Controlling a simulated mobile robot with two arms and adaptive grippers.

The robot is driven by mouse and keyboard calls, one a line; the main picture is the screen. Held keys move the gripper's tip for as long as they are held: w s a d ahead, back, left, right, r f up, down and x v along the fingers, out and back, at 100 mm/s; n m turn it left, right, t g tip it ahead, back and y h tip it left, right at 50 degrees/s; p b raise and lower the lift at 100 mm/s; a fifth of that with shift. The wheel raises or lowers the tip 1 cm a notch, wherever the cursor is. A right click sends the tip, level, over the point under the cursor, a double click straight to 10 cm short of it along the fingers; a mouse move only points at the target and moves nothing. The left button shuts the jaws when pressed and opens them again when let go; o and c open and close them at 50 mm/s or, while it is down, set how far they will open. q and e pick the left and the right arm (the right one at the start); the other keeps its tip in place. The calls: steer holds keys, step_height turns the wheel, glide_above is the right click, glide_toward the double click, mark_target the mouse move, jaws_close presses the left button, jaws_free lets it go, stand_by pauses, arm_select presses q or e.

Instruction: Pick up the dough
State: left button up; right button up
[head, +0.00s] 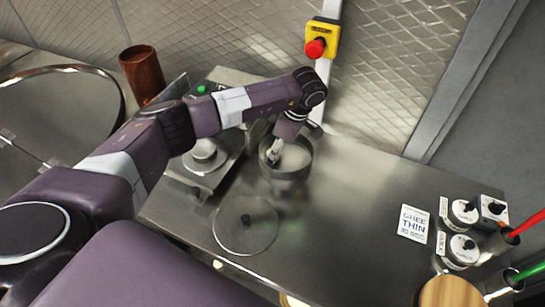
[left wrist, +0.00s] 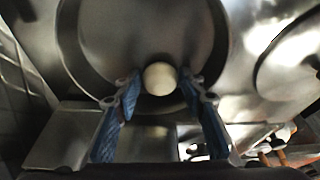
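The dough is a pale round ball (left wrist: 159,78) in the left wrist view, near the inner wall of a round metal pot (left wrist: 72,45). The pot (head: 305,165) stands on the steel counter in the head view; the dough cannot be made out there. My left gripper (head: 274,153) reaches down into the pot. In the left wrist view its blue-padded fingers (left wrist: 160,88) are apart, one on each side of the dough, with narrow gaps seeming to show beside the ball. My right gripper is not in view.
A round lid (head: 230,238) lies on the counter (head: 340,240) in front of the pot. A scale-like device (head: 208,172) is left of it. A rust-brown cylinder (head: 142,72) and a red stop button (head: 315,48) are behind. A ghee sign (head: 413,224) and lidded jars (head: 461,249) stand right.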

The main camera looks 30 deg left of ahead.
arm_select(q)
steer(key=shift+c, duration=1.2)
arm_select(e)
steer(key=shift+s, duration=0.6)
